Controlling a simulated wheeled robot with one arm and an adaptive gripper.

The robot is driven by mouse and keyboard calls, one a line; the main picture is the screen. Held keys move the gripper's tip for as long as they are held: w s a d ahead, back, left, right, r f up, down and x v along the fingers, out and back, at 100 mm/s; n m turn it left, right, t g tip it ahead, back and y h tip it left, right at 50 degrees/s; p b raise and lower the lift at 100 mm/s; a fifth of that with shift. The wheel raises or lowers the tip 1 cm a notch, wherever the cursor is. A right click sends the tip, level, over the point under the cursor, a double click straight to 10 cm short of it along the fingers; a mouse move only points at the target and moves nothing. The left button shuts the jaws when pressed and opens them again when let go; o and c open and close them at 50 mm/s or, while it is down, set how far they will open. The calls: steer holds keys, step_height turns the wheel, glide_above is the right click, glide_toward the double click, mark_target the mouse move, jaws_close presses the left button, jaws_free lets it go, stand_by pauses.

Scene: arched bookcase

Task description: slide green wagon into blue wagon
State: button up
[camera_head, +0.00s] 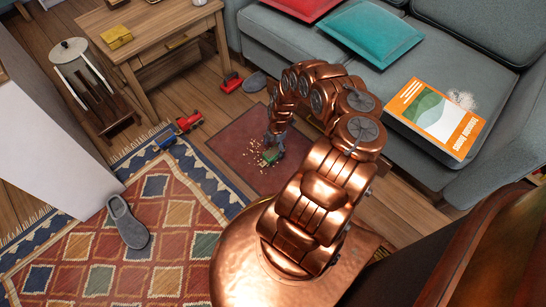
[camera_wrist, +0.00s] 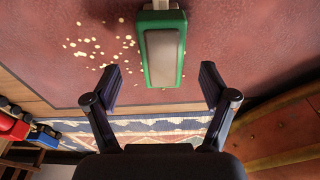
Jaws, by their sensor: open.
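The green wagon (camera_wrist: 162,52), with a grey top, lies on a dark red mat in the wrist view. It also shows in the head view (camera_head: 270,156), partly hidden by my gripper (camera_head: 274,145). My gripper is open in the wrist view (camera_wrist: 160,86), one finger on each side of the wagon's near end, with gaps on both sides. I cannot tell how far the fingers are above the mat. The blue wagon (camera_head: 166,141) stands on the patterned rug's edge, next to a red engine (camera_head: 188,122). It shows at the lower left of the wrist view (camera_wrist: 45,136).
Pale crumbs (camera_wrist: 85,48) lie scattered on the mat (camera_head: 231,140) near the green wagon. Another red toy (camera_head: 231,82) and a grey slipper (camera_head: 254,82) lie near the sofa (camera_head: 300,48). A second slipper (camera_head: 128,222) lies on the rug. A wooden table (camera_head: 150,37) stands behind.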

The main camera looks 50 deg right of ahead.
mark_target(273, 151)
steer(key=shift+s+a+f+b, duration=0.1)
steer(key=shift+a+f+b, duration=0.1)
steer(key=shift+f+b, duration=1.05)
steer(key=shift+a+f+b, duration=0.2)
steer(key=shift+f+b, duration=0.5)
steer(key=shift+f, duration=1)
steer(key=shift+c, duration=0.4)
steer(key=c, duration=1.2)
steer(key=shift+r, duration=0.2)
steer(key=shift+c, duration=0.2)
